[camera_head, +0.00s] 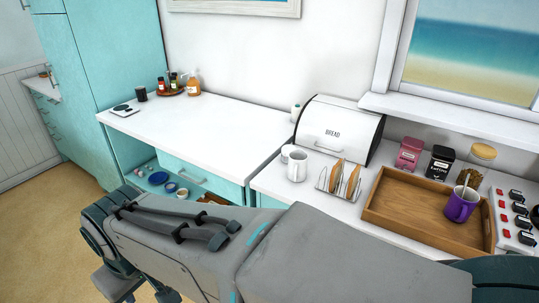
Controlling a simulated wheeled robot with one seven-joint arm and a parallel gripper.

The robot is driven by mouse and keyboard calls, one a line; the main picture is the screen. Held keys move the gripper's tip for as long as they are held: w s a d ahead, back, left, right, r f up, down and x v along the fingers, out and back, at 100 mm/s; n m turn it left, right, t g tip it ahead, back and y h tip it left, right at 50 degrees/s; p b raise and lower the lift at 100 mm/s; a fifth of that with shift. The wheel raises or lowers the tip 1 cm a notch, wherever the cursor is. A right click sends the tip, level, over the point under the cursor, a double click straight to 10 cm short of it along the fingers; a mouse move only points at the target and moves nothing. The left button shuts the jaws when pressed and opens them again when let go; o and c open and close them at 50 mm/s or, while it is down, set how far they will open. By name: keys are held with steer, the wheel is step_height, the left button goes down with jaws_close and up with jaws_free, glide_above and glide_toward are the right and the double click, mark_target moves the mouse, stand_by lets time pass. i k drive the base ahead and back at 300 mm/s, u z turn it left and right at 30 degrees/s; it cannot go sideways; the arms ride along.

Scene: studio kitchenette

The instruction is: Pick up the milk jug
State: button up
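A white jug-like vessel (297,166) stands upright on the white counter, left of the toast rack and in front of the bread bin. I cannot tell for certain which of these is the milk jug. My grey arm crosses the foreground, below and in front of the counter. My gripper's fingers do not show.
The toast rack (323,182) stands close to the right of the white vessel. The bread bin (340,130) is behind. A wooden tray (400,222) holds a purple mug (461,204). The left counter (200,125) is mostly clear, with bottles at its back.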

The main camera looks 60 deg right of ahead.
mark_target(298, 159)
steer(key=z, duration=0.7)
steer(key=i, duration=0.95)
steer(key=z, duration=1.55)
steer(key=i, duration=0.35)
steer(key=z, duration=0.15)
